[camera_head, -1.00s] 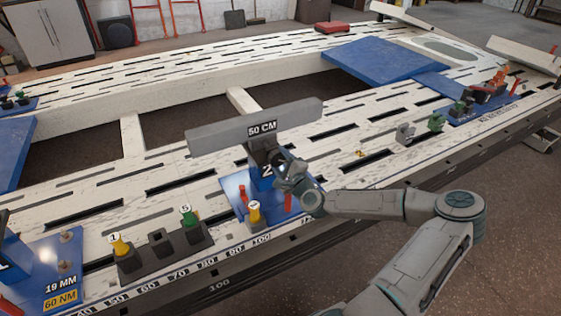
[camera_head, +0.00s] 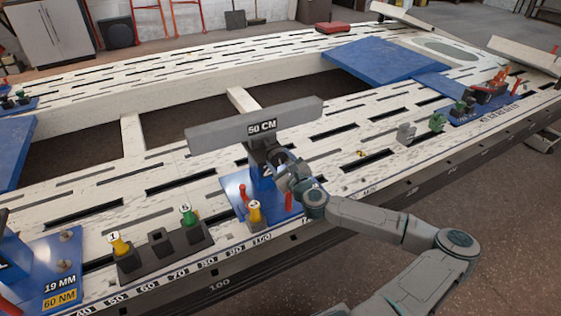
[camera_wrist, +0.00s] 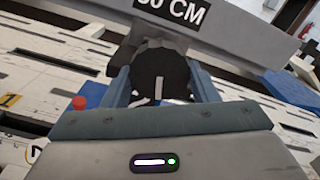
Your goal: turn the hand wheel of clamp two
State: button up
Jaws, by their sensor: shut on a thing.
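Clamp two is a blue stand (camera_head: 236,187) on the white bench, carrying a dark clamp head and a long grey bar (camera_head: 215,132) marked 50 CM. Its hand wheel is the dark round knob with a pale mark that shows in the wrist view (camera_wrist: 160,80). My gripper (camera_head: 281,166) is at the front of the clamp head, below the bar. In the wrist view, my gripper's fingers (camera_wrist: 162,88) stand on either side of the wheel, shut on it. The pale mark points down toward the gripper. In the head view, my gripper hides most of the wheel.
A dark rack (camera_head: 160,256) with yellow and green knobs stands left of the clamp. A red pin (camera_head: 242,194) and a yellow knob (camera_head: 254,211) stand on the clamp's blue base. Another blue clamp base (camera_head: 50,262) is at the lower left.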

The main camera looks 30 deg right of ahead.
dwell(0.5)
jog(key=o, duration=1)
jog(key=s+p, duration=0.1)
jog(key=s, duration=1.3)
jog(key=shift+d, duration=0.3)
jog(key=shift+w+a, duration=0.1)
